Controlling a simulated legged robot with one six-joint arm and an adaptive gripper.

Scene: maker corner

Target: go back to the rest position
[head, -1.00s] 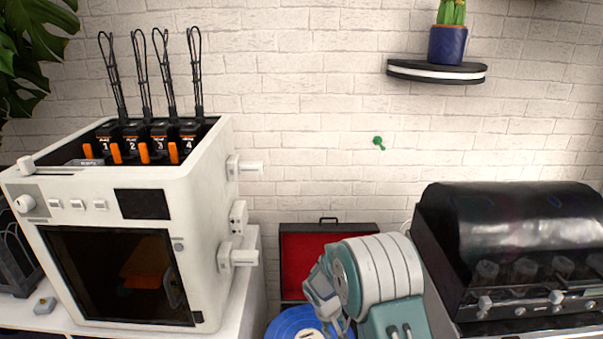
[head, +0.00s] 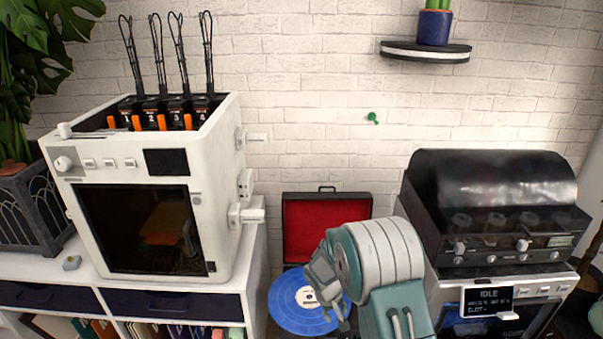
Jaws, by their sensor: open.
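My gripper (head: 341,318) shows at the bottom middle of the head view, at the end of my grey-and-teal arm. Its fingers are apart and point downward. It appears empty. In the picture it overlaps the right side of a blue record (head: 296,303); I cannot tell how high it is above it. My arm hides part of the record and the ground behind it.
A white 3D printer (head: 222,180) stands at left on a white shelf unit with dark drawers (head: 170,303). A red-lined open case (head: 322,222) is behind the record. At right a black-hooded machine (head: 490,185) sits above a unit with a display reading IDLE (head: 488,300).

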